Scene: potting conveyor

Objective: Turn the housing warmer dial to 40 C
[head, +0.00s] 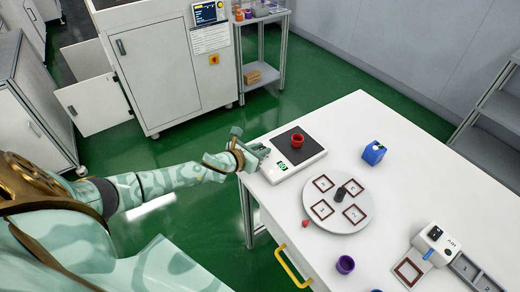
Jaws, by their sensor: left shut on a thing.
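The housing warmer (309,156) is a flat white unit at the far left corner of the white table. It has a black plate and a small lit green display (282,166), whose digits are too small to read surely. A red ring-shaped housing (297,141) sits on the plate. My left gripper (260,150) is at the warmer's left edge, beside the display, with its fingers shut on the dial. The dial is hidden by the fingers, so its setting cannot be seen. My right gripper is out of view.
A round grey turntable (338,221) with numbered squares and a dark post stands right of the warmer. A blue container (373,153), purple cup (345,265), small red piece (305,223) and white device (436,243) stand on the table. A yellow handle (291,265) juts from its front.

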